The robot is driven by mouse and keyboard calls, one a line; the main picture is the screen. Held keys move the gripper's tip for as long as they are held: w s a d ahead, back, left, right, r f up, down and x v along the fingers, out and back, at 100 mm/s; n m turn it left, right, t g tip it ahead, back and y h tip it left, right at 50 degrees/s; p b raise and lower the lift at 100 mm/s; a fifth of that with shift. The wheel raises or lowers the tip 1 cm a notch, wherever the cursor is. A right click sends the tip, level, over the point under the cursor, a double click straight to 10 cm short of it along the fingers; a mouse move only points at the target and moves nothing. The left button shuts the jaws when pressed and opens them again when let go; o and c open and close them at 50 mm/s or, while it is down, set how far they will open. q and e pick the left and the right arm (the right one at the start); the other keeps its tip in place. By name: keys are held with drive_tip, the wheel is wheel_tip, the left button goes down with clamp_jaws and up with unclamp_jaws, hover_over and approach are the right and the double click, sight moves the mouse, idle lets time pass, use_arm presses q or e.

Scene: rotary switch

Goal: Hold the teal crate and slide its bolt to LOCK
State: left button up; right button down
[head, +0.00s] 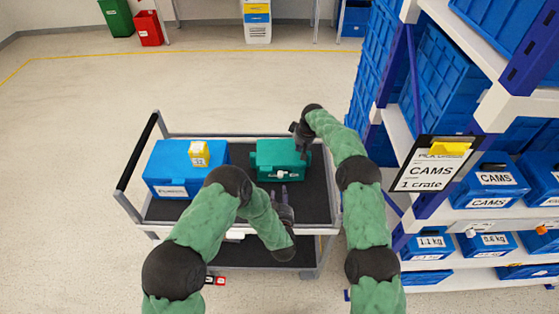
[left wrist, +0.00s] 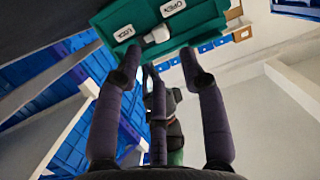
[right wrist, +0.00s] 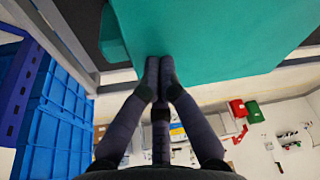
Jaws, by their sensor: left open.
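The teal crate (head: 280,149) stands on the cart's top deck. Its front carries a pale bolt (left wrist: 157,35), a LOCK label (left wrist: 124,33) and an OPEN label (left wrist: 173,8) in the left wrist view. The bolt shows between and slightly below the two labels there. My left gripper (head: 284,192) is in front of the crate, its fingers spread and empty, also in the left wrist view (left wrist: 161,62). My right gripper (right wrist: 160,62) has its fingertips together against the teal surface. In the head view it is at the crate's right end (head: 299,133); the exact contact is hard to tell.
A blue crate (head: 170,185) with a small yellow box (head: 199,154) stands on the left of the cart (head: 325,205). A shelf rack with blue bins (head: 495,182) and a CAMS sign (head: 432,166) stands close on the right. Floor behind the cart is open.

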sight(280, 177)
use_arm(q)
drive_tip(key=shift+w+d, duration=0.1)
drive_tip(key=shift+w, duration=0.2)
drive_tip(key=shift+x, duration=3.7)
drive_tip(key=shift+r, duration=0.15)
clamp_jaws()
